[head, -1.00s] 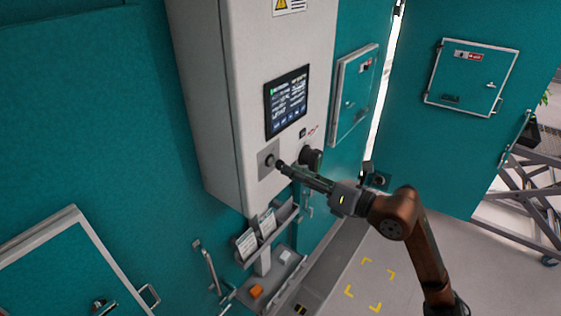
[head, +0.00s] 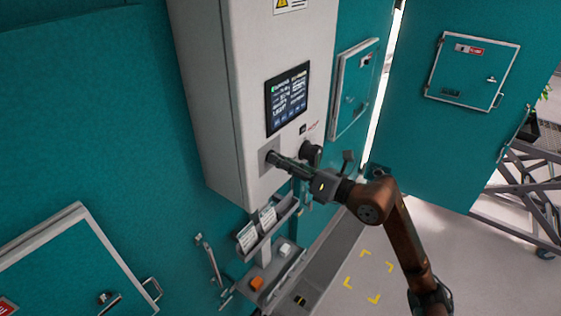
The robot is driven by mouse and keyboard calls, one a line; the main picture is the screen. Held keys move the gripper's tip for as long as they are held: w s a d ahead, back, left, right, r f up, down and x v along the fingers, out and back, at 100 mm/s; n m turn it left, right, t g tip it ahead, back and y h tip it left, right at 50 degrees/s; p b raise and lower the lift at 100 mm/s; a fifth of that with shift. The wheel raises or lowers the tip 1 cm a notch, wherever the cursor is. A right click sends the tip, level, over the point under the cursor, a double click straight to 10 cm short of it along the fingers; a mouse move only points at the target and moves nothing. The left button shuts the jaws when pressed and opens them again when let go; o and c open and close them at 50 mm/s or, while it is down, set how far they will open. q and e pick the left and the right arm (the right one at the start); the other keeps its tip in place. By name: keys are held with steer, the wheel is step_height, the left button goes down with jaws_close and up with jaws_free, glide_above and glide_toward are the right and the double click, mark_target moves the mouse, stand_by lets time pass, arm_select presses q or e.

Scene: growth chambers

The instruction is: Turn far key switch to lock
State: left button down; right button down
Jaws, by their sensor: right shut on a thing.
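The key switch sits on a square grey plate (head: 265,164) low on the front of the pale control cabinet (head: 208,100). My right gripper (head: 273,158) reaches it from the right and is shut on the switch. The fingers cover nearly all of the switch, so its turn position is hidden. A black round knob (head: 311,151) stands on the cabinet front to the right, just behind my gripper. My left gripper is not in view.
A lit screen (head: 287,98) is above the switch. Below the cabinet are a card rack (head: 272,232) and a shelf with an orange block (head: 257,284). Teal doors (head: 460,130) stand at the right. The floor with yellow corner marks (head: 363,290) is clear.

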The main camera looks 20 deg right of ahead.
steer(key=shift+f+n+b, duration=0.15)
steer(key=shift+n+b, duration=0.65)
steer(key=shift+b, duration=0.35)
steer(key=n+b, duration=0.7)
steer(key=b, duration=0.1)
steer(key=shift+f+b, duration=0.1)
steer(key=shift+b, duration=0.25)
steer(key=shift+r+n+b, duration=0.2)
steer(key=shift+n+b, duration=1.45)
steer(key=shift+n, duration=0.05)
steer(key=c, duration=2.2)
jaws_free()
steer(key=shift+o, duration=0.2)
steer(key=shift+s, duration=0.1)
